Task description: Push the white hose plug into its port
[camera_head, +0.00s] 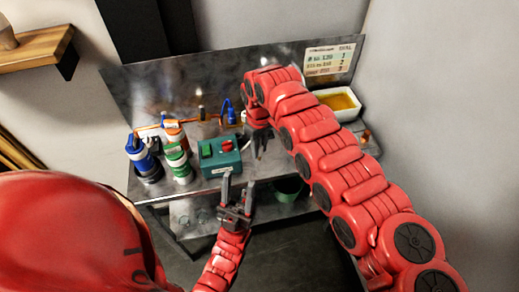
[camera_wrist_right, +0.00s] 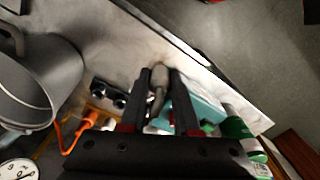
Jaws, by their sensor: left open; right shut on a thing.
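My right gripper (camera_head: 261,143) hangs over the bench at the right of the teal box, at the end of the red arm that comes in from the right. In the right wrist view its two dark fingers (camera_wrist_right: 159,92) are close together around a slim pale grey piece (camera_wrist_right: 158,78), which looks like the hose plug. The fingers hide part of it, and the head view does not show it clearly. My left gripper (camera_head: 236,191) is open and empty, in front of the bench's front edge. I cannot make out the port in either view.
The teal box (camera_head: 221,160) with a red knob stands on the metal bench. A tray (camera_head: 341,101) is at the right; a green bucket (camera_head: 287,190) is below.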

